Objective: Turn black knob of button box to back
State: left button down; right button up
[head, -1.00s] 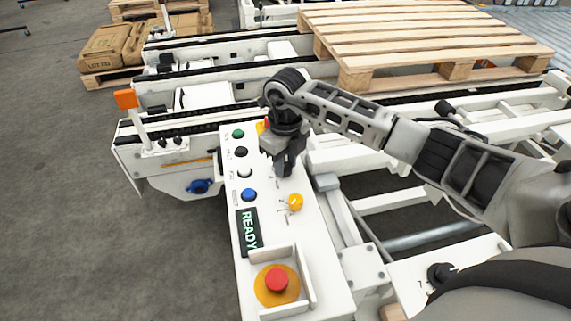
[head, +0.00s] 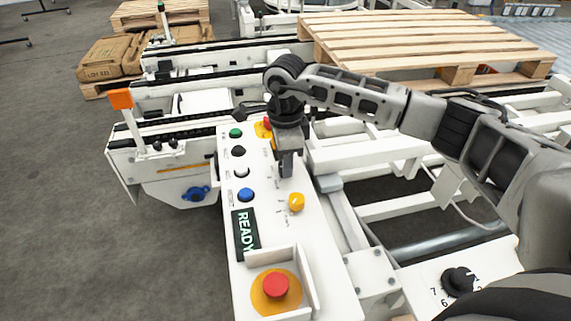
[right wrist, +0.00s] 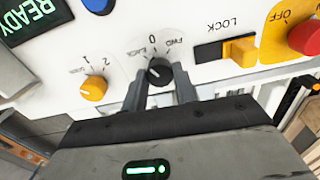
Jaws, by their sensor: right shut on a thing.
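The button box (head: 265,212) is a long white panel running away from me in the head view. My right gripper (head: 286,172) points down onto its right half, and its fingers hide the black knob there. In the right wrist view the black knob (right wrist: 158,72) sits between the two grey fingertips, below the labels 0, BACK and FWD. My right gripper is shut on this knob, one finger on each side. A pale mark shows on the knob's face, but I cannot tell exactly which label it points to. My left gripper is not in view.
A yellow knob (head: 296,202) is close to the gripper on the near side. A yellow LOCK switch (right wrist: 240,50) is on the other side. A blue button (head: 246,195), READY display (head: 245,232) and red emergency button (head: 276,285) share the panel. A wooden pallet (head: 420,38) lies behind.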

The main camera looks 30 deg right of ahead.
jog(key=shift+w+r+n+b, duration=0.1)
jog(key=shift+n+b, duration=0.55)
jog(key=shift+n, duration=0.85)
jog(key=o, duration=1)
jog(key=shift+c, duration=0.2)
notch_tip(320, 180, up, 16)
